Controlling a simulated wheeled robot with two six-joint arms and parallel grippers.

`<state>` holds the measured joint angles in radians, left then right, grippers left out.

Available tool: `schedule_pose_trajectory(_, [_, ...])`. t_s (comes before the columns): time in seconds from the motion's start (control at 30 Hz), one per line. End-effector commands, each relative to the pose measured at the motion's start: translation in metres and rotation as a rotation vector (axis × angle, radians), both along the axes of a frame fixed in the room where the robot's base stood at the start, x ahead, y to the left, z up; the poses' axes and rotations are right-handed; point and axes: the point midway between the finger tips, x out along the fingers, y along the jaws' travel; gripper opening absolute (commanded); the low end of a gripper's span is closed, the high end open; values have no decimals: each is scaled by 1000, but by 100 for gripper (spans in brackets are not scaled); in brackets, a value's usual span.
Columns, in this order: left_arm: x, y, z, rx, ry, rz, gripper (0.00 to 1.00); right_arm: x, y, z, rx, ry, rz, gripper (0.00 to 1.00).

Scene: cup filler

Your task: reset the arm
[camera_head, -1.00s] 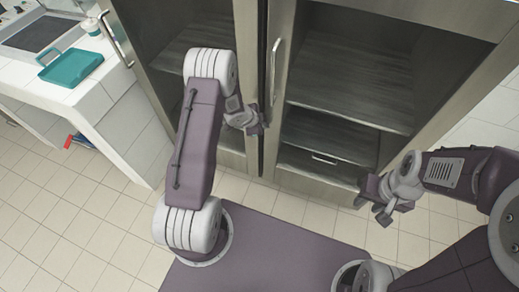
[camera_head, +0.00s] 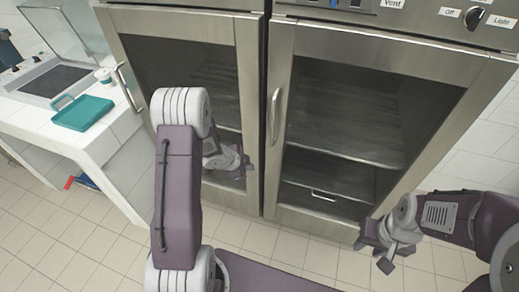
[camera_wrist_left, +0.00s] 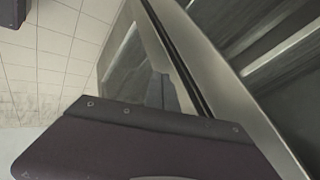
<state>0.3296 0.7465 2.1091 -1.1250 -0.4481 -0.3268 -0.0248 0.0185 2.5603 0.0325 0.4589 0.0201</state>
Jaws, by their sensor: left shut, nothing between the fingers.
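My left arm is folded in front of the steel cabinet. Its gripper (camera_head: 247,167) is shut and empty, in front of the left glass door, near the gap between the doors. In the left wrist view, the purple gripper body (camera_wrist_left: 150,145) fills the bottom, with a finger showing dimly in front of the cabinet. My right gripper (camera_head: 372,255) looks open and empty, low in front of the right door's lower corner. No object is in either gripper.
The steel cabinet (camera_head: 268,110) has two closed glass doors with vertical handles (camera_head: 275,115). A white counter (camera_head: 95,140) at the left holds a teal tray (camera_head: 83,113) and a white cup (camera_head: 103,75). A red and blue item (camera_head: 80,180) is beneath it. Tiled floor is clear.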

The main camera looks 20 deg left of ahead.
Motion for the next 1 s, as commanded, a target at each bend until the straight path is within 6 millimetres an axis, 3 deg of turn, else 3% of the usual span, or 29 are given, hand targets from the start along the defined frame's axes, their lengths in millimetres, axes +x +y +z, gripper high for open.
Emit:
schedule_pose_trajectory(0.17, [0, 0, 2, 2, 2, 11, 0, 0, 0, 1, 0, 0, 0, 36])
schedule_pose_trajectory(0.27, [-6, 6, 29, 21, 38, 156, 0, 0, 0, 9, 0, 0, 0, 36])
schedule_pose_trajectory(0.37, [-44, 9, 74, 11, 142, 479, 0, 0, 0, 22, 0, 0, 0, 36])
schedule_pose_trajectory(0.43, [-90, -1, 98, -35, 250, 714, 0, 0, 0, 29, 0, 0, 0, 36])
schedule_pose_trajectory(0.53, [-150, -25, 117, -116, 398, 953, 0, 0, 0, 35, 0, 0, 0, 36])
schedule_pose_trajectory(0.6, [-181, -41, 124, -160, 481, 1053, 0, 0, 0, 38, 0, 0, 0, 36])
schedule_pose_trajectory(0.67, [-197, -50, 127, -185, 529, 1106, 0, 0, 0, 38, 0, 0, 0, 36])
schedule_pose_trajectory(0.77, [-209, -58, 129, -206, 567, 1144, 0, 0, 0, 38, 0, 0, 0, 36])
schedule_pose_trajectory(1.0, [-210, -58, 128, -206, 570, 1147, 0, 0, 0, 38, 0, 0, 0, 36])
